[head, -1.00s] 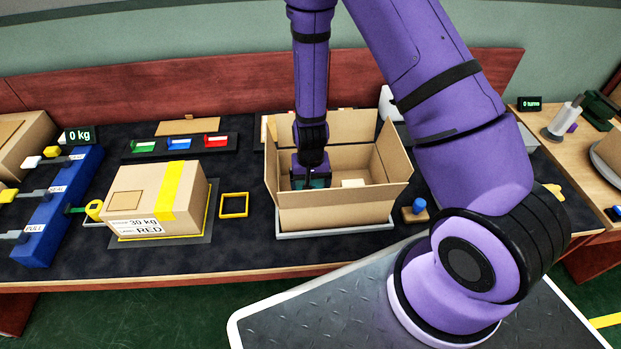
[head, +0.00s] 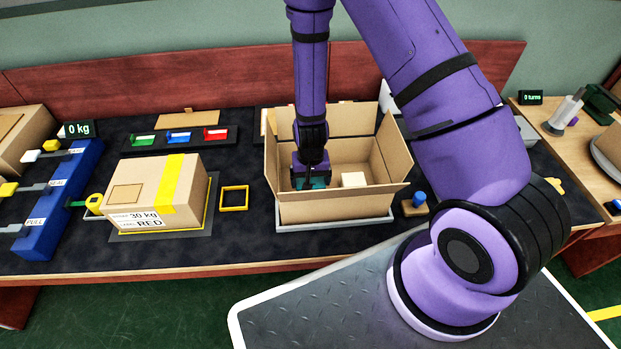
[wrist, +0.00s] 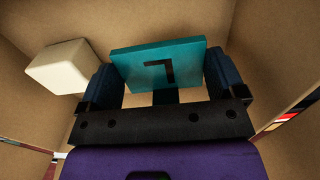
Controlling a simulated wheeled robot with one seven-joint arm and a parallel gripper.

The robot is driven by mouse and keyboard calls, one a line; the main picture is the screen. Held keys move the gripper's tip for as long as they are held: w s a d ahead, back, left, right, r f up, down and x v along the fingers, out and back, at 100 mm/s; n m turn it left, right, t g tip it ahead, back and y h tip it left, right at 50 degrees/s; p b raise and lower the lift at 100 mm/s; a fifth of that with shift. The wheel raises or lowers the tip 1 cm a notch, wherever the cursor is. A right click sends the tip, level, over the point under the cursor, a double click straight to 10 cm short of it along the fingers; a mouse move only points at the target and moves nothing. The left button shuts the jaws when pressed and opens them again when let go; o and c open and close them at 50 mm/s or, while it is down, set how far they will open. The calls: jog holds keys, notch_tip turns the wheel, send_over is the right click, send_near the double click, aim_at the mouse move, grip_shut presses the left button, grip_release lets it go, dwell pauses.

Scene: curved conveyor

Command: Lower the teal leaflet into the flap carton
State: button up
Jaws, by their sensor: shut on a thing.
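The teal leaflet (wrist: 158,62) is a flat teal piece with a dark mark on its face. My gripper (wrist: 160,80) is shut on it, one finger at each side edge. In the head view my gripper (head: 311,180) is inside the open flap carton (head: 335,208), toward its left side, and only a bit of teal shows there. The carton's flaps stand open. Its brown walls surround the leaflet in the wrist view. I cannot tell whether the leaflet touches the carton floor.
A cream block (head: 353,179) lies inside the carton, right of my gripper; it also shows in the wrist view (wrist: 63,68). A taped carton (head: 156,192), a yellow frame (head: 234,199) and a blue-knobbed block (head: 415,204) stand around the carton.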

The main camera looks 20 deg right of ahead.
jog(key=o, duration=0.6)
notch_tip(320, 180, up, 11)
jog(key=shift+f, duration=0.1)
dwell(0.4)
